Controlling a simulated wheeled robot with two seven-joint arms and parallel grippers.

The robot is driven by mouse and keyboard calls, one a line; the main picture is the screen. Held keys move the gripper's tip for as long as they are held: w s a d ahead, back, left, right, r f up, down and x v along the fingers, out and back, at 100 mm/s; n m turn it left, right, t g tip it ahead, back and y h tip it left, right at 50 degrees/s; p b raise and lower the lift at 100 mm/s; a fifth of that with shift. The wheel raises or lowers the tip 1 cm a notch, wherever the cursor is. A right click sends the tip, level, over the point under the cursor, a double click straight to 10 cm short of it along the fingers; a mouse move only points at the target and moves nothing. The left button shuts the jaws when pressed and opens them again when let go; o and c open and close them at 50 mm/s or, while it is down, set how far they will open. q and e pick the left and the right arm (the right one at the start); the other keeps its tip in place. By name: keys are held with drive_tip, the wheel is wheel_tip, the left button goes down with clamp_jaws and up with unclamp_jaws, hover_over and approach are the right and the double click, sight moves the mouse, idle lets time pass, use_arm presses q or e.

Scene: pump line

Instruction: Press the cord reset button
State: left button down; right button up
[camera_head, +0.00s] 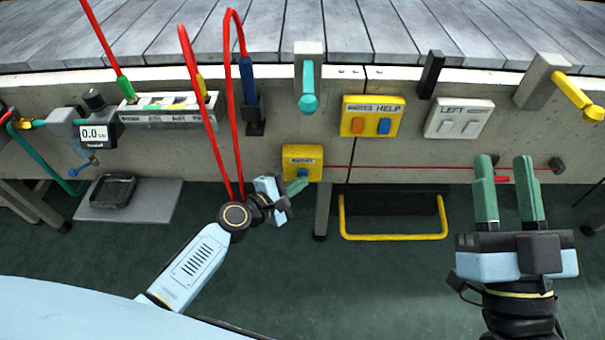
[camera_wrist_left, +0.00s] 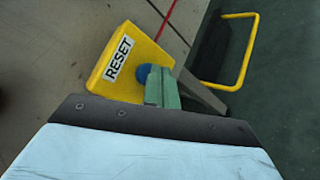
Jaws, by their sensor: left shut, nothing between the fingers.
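The yellow reset box (camera_head: 303,160) is fixed on the front of the grey bench, with a blue button (camera_head: 303,175) on its face. In the left wrist view the box (camera_wrist_left: 115,82) carries a white RESET label, and the blue button (camera_wrist_left: 143,73) is partly hidden behind my fingers. My left gripper (camera_head: 297,186) is shut and empty, with its green fingertips (camera_wrist_left: 162,88) at the button. I cannot tell whether they touch it or how far it is pressed. My right gripper (camera_head: 508,168) is open and empty, in front of the bench further right.
A red cord (camera_head: 400,167) runs right from the reset box to a dark bracket (camera_head: 557,165). Red hoses (camera_head: 230,100) loop close to my left arm. A yellow-edged step (camera_head: 393,237) stands below.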

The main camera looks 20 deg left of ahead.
use_arm(q)
drive_tip(key=shift+w+a, duration=0.1)
drive_tip(key=shift+w, duration=0.35)
idle(0.5)
drive_tip(key=shift+s, duration=0.1)
drive_tip(key=shift+s+d, duration=0.25)
drive_tip(key=shift+s, duration=0.5)
drive_tip(key=shift+s+d+p, duration=0.1)
drive_tip(key=shift+s+d, duration=0.15)
drive_tip(key=shift+s, duration=0.55)
drive_tip(key=shift+s+d+p, duration=0.15)
drive_tip(key=shift+s+d, duration=0.05)
drive_tip(key=shift+s, duration=0.6)
drive_tip(key=shift+s+d+p, duration=0.1)
drive_tip(key=shift+s+d, duration=0.15)
drive_tip(key=shift+s, duration=0.55)
